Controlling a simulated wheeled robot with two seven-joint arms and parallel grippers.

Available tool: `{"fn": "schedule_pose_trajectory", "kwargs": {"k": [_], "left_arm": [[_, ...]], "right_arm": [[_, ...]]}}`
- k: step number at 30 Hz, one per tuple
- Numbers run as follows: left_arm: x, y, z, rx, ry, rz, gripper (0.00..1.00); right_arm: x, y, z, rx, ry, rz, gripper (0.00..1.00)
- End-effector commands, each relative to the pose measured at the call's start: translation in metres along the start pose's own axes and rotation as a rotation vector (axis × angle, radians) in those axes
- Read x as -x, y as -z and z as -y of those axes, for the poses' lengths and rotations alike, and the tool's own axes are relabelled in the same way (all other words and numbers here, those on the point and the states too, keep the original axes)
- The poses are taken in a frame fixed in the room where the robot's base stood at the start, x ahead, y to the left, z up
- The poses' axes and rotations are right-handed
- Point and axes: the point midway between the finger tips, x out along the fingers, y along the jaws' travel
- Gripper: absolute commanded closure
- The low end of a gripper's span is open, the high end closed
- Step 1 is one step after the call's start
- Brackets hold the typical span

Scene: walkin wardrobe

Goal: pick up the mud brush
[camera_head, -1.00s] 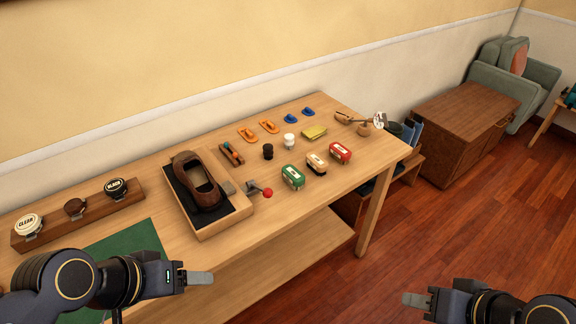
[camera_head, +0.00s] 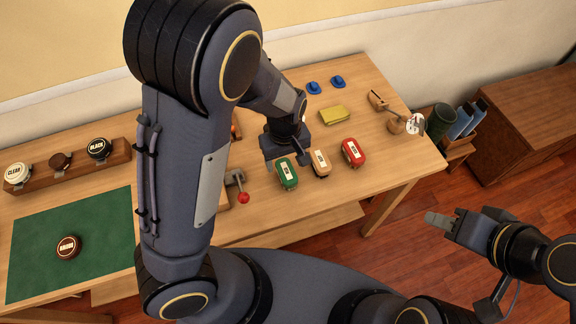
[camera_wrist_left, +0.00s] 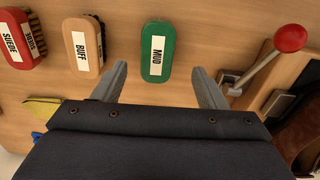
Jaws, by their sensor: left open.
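The mud brush (camera_head: 287,173) is green with a white label. It stands on the wooden table at the left end of a row of three brushes. In the left wrist view the mud brush (camera_wrist_left: 157,50) reads MUD and lies just beyond and between my left fingertips. My left gripper (camera_head: 288,160) is over the table right by the brush, open and empty; its fingers (camera_wrist_left: 160,85) show apart in the wrist view. My right gripper (camera_head: 438,220) is off the table's right side, away from the brushes; its jaw opening cannot be made out.
The tan buff brush (camera_head: 320,164) and red suede brush (camera_head: 353,152) stand close to the right. A red-knobbed lever (camera_head: 243,197) is close on the left. A yellow cloth (camera_head: 335,114) lies behind. A brown tin (camera_head: 67,247) is on the green mat (camera_head: 95,220).

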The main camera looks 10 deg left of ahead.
Motion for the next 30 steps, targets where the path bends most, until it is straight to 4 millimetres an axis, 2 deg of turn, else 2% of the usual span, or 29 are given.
{"fn": "schedule_pose_trajectory", "kwargs": {"k": [15, 23, 26, 30], "left_arm": [[-0.067, 0.001, -0.004, -0.001, 0.003, 0.003, 0.35], [-0.07, 0.002, -0.004, -0.001, 0.0, 0.002, 0.35], [-0.07, 0.002, -0.004, -0.001, 0.0, 0.002, 0.44], [-0.07, 0.002, -0.004, -0.001, 0.0, 0.002, 0.62]], "right_arm": [[0.002, 0.001, 0.001, 0.0, 0.0, 0.0, 0.64], [0.002, 0.001, 0.001, 0.0, 0.0, 0.0, 0.64], [0.002, 0.001, 0.001, 0.0, 0.0, 0.0, 0.64], [0.002, 0.001, 0.001, 0.0, 0.0, 0.0, 0.64]]}}
